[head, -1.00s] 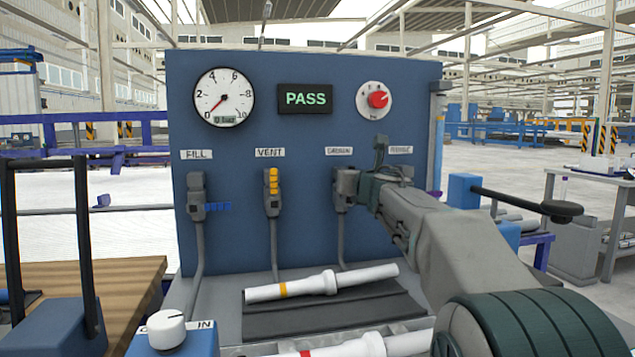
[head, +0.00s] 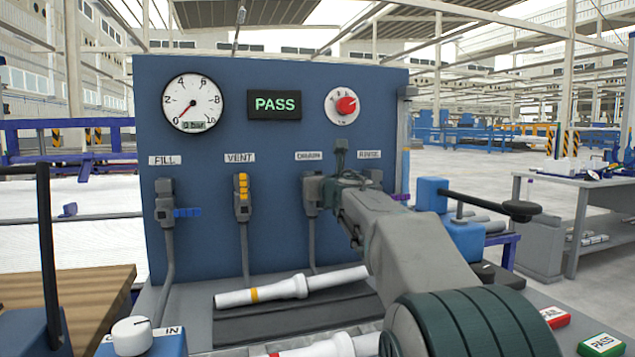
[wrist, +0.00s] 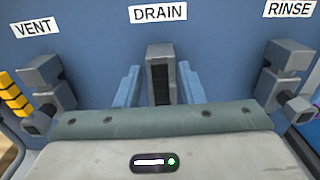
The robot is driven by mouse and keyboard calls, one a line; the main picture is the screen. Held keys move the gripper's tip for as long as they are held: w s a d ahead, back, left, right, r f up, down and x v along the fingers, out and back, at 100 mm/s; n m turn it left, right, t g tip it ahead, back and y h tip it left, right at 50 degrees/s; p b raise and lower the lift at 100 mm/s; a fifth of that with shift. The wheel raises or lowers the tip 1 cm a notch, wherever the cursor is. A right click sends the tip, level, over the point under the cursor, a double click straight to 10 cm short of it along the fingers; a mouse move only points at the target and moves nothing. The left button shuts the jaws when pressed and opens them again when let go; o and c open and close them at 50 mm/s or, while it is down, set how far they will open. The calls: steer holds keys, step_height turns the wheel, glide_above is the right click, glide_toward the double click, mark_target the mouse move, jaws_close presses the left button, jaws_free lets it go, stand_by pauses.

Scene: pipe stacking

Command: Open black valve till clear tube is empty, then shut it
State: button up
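The DRAIN valve (wrist: 161,60) stands upright on the blue panel, straight ahead in the wrist view. It has a grey body with a black strip, probably the black handle, down its front. My gripper (wrist: 160,88) has its two pale blue fingers on either side of this valve, with small gaps showing. In the head view my gripper (head: 330,184) is at the DRAIN valve (head: 312,190) and partly covers it. A narrow upright bluish tube (head: 403,130) runs along the panel's right edge, probably the clear tube. I cannot tell its liquid level.
The VENT valve (head: 242,196) with a yellow handle and FILL valve (head: 165,198) with a blue handle are to the left. The RINSE valve (wrist: 285,85) is close on the right. The gauge (head: 193,103) reads near zero; the display (head: 274,104) says PASS. A white pipe (head: 290,287) lies below.

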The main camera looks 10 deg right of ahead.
steer(key=s+d, duration=0.1)
steer(key=s, duration=1.2)
steer(key=shift+s, duration=0.4)
steer(key=s+d+m+g+h+p, duration=0.25)
steer(key=s+m+p, duration=0.25)
steer(key=m+p, duration=0.5)
steer(key=s+d+m+g+h+p, duration=0.1)
steer(key=s+m+g+h+p, duration=0.25)
steer(key=m+p, duration=0.7)
steer(key=s+a+f+m+g+y+p, duration=0.1)
steer(key=s+a+m+g+p, duration=0.1)
steer(key=s+m+g+p, duration=0.1)
steer(key=s+a+f+m+g+y+p, duration=0.1)
steer(key=s+a+m+g+y+p, duration=0.1)
steer(key=s+m+p, duration=0.3)
steer(key=s+a+f+m+g+y+p, duration=0.1)
steer(key=s+a+m+g+p, duration=0.2)
steer(key=s+m, duration=0.5)
steer(key=s+g+p, duration=0.1)
steer(key=s, duration=0.2)
steer(key=shift+s+a+f+m+y, duration=0.2)
steer(key=shift+a+f+m+y, duration=0.05)
steer(key=shift+a+m+y, duration=0.15)
